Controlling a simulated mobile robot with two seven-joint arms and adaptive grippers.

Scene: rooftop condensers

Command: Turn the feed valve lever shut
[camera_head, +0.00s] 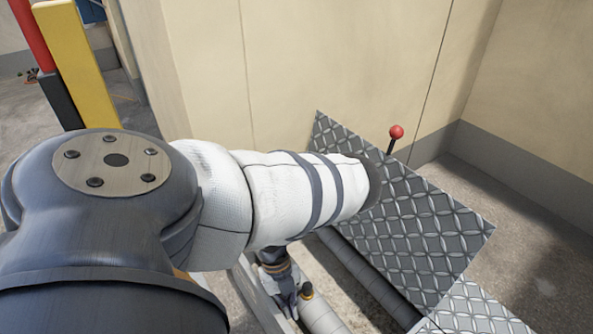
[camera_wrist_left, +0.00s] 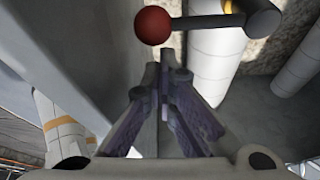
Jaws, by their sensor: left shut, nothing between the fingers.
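In the left wrist view a red ball knob (camera_wrist_left: 152,25) ends a grey lever rod (camera_wrist_left: 205,23) lying crosswise. The rod leads right to a dark valve end (camera_wrist_left: 265,19) with a yellow ring. My left gripper (camera_wrist_left: 164,68) is shut and empty, its tips just short of the knob in the picture; I cannot tell whether they touch. In the head view my left gripper (camera_head: 287,299) is low, beside a dark, yellow-ringed cap (camera_head: 307,291) on a pipe; the lever's knob is not seen there. My right gripper is not in view.
A tilted diamond-plate panel (camera_head: 437,238) stands right of my arm, with a second red-knobbed rod (camera_head: 396,132) behind its upper edge. Wrapped pipes (camera_head: 357,268) run beneath. Beige walls (camera_head: 300,60) close the back. A yellow post (camera_head: 75,55) stands at left.

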